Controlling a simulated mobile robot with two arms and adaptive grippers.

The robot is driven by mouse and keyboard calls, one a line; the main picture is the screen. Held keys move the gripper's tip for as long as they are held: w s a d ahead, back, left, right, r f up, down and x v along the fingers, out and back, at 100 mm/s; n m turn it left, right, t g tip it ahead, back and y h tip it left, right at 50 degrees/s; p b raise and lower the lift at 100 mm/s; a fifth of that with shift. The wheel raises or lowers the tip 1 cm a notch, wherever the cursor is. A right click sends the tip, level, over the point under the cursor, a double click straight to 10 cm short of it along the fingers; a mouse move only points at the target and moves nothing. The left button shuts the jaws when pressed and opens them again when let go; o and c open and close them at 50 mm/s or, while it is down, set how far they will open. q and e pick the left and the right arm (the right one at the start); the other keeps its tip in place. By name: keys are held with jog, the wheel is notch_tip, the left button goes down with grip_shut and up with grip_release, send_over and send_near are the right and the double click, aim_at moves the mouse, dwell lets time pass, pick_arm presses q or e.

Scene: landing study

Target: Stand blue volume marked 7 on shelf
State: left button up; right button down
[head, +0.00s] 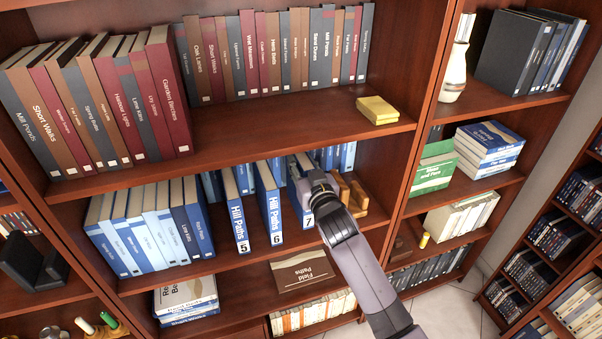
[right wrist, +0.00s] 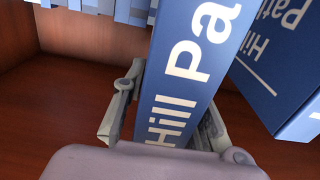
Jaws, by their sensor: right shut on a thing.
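The blue volume marked 7 (head: 307,219) is in the middle bay of the blue-book shelf, spine outward and about upright. My right gripper (head: 313,186) is shut on it, with the wrist covering part of its spine. In the right wrist view, the gripper's fingers (right wrist: 165,118) lie on both sides of the blue spine (right wrist: 195,70), which reads "Hill Pa". Volumes 6 (head: 271,205) and 5 (head: 237,215) stand to its left, with a gap between 6 and 7. I cannot tell whether volume 7's bottom touches the shelf board (head: 205,270). My left gripper is not in view.
Wooden pieces (head: 357,194) stand just right of volume 7. More blue books (head: 150,230) fill the left of this shelf. A yellow book (head: 377,110) lies on the shelf above. A "Field Paths" book (head: 300,272) is below. An upright panel (head: 408,150) bounds the bay on the right.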

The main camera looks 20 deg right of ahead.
jog(key=shift+w+f, duration=0.2)
jog(key=shift+f, duration=1.5)
jog(key=shift+f, duration=0.15)
jog(key=c, duration=1.3)
grip_release()
jog(key=shift+f, duration=0.1)
jog(key=shift+s, duration=0.15)
jog(key=s, duration=1.1)
jog(key=shift+s+d, duration=0.25)
jog(key=shift+s, duration=0.15)
